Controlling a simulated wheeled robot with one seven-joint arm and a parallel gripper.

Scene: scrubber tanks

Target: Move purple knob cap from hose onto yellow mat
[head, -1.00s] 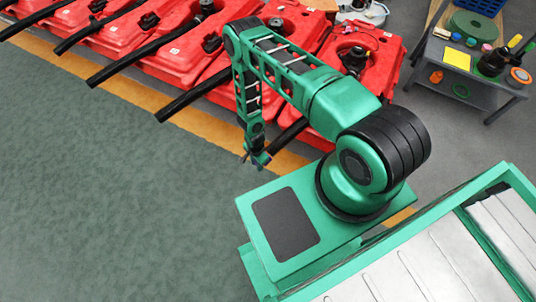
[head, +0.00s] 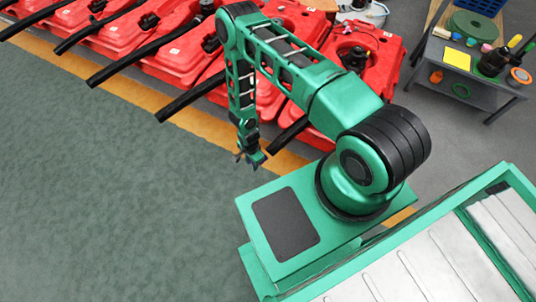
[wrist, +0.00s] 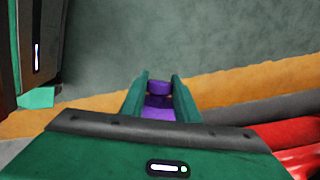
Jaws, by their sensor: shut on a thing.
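The purple knob cap (wrist: 159,88) sits between the two green fingers in the wrist view. My gripper (wrist: 160,82) is shut on it, and the cap shows at the fingertips and between the fingers. In the head view my gripper (head: 250,158) hangs low, left of my arm's base, and the cap is too small to make out there. Black hoses run from the red tanks; one hose (head: 288,136) ends just right of my gripper. The yellow mat (head: 457,59) lies on a grey table at the upper right, far from my gripper.
Red tanks (head: 372,45) stand in a row along the back. The grey table (head: 455,86) also holds a green disc (head: 474,25), a dark bottle (head: 492,62) and small coloured caps. The green floor (head: 110,190) at the left is open, with an orange stripe.

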